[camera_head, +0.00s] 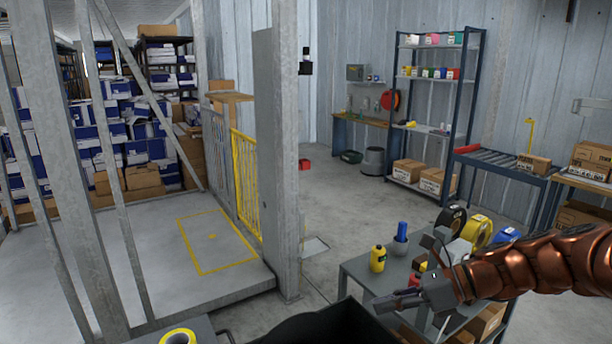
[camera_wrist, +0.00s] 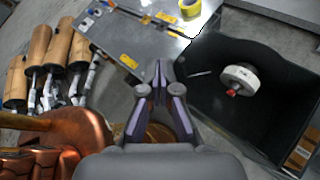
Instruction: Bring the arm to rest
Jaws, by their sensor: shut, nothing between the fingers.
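My gripper (camera_head: 400,299) is at the end of my copper-coloured arm, which reaches in from the right in the head view. It is held above the edge of a grey table (camera_head: 357,268) and beside a black bin (camera_head: 335,325). In the wrist view my gripper (camera_wrist: 160,72) points away from the camera with its fingers together and nothing between them. The black bin (camera_wrist: 213,101) lies to the right of the fingers there, with a white round part (camera_wrist: 240,76) inside it.
Several brown mufflers (camera_wrist: 40,48) lie at left in the wrist view, near a metal worktop (camera_wrist: 125,40) with yellow tape (camera_wrist: 190,7).

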